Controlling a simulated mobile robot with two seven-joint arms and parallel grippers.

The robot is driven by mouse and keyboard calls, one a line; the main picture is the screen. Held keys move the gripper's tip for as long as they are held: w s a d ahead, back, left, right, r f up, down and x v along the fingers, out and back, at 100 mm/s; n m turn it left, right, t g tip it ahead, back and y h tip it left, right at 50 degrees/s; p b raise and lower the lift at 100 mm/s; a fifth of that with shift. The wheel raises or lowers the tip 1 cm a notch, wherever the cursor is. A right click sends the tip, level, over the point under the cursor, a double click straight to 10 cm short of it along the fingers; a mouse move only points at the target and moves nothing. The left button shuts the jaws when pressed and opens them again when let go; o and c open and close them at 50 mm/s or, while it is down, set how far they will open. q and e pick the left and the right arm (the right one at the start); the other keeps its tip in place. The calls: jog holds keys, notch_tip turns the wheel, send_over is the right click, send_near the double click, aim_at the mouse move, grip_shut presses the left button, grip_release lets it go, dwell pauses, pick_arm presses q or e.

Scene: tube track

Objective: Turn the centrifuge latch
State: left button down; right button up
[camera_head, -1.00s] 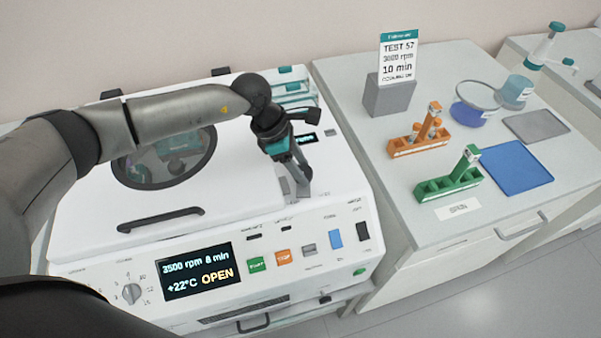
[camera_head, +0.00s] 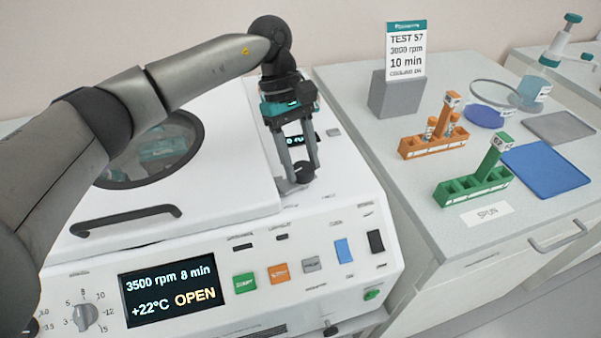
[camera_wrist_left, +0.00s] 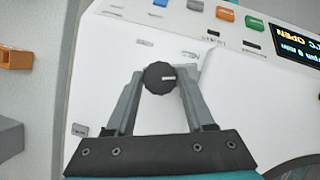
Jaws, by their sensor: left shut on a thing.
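The centrifuge (camera_head: 235,215) is a white box with its lid down, and the lid has a round dark window (camera_head: 155,150) and a black handle (camera_head: 125,217). Its display (camera_head: 170,289) reads 3500 rpm, 8 min, +22°C, OPEN. The latch is a dark round knob (camera_wrist_left: 160,78) with a pale mark, seen in the left wrist view. My left gripper (camera_head: 301,176) points down at the right of the lid. In the left wrist view its fingers (camera_wrist_left: 160,80) are shut on the knob, one on each side. In the head view the fingers partly hide the knob. My right gripper is not in view.
On the counter to the right stand a grey block with a test card (camera_head: 405,50), an orange tube rack (camera_head: 432,142), a green tube rack (camera_head: 474,184) and a blue mat (camera_head: 545,168). Coloured buttons (camera_head: 278,273) line the centrifuge's front panel.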

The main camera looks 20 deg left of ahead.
pick_arm(q)
jog(key=shift+w+f+m+y+b, duration=0.1)
jog(key=shift+m+y+b, duration=0.3)
jog(key=shift+m+b, duration=0.65)
jog(key=shift+m+g, duration=0.3)
jog(key=shift+m, duration=0.05)
jog(key=shift+m+b, duration=0.4)
jog(key=shift+m, duration=0.1)
jog(key=shift+y, duration=0.3)
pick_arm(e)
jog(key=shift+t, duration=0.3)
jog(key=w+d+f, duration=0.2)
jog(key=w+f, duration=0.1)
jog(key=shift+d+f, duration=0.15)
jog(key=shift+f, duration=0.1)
pick_arm(q)
jog(key=shift+c, duration=1.3)
grip_release()
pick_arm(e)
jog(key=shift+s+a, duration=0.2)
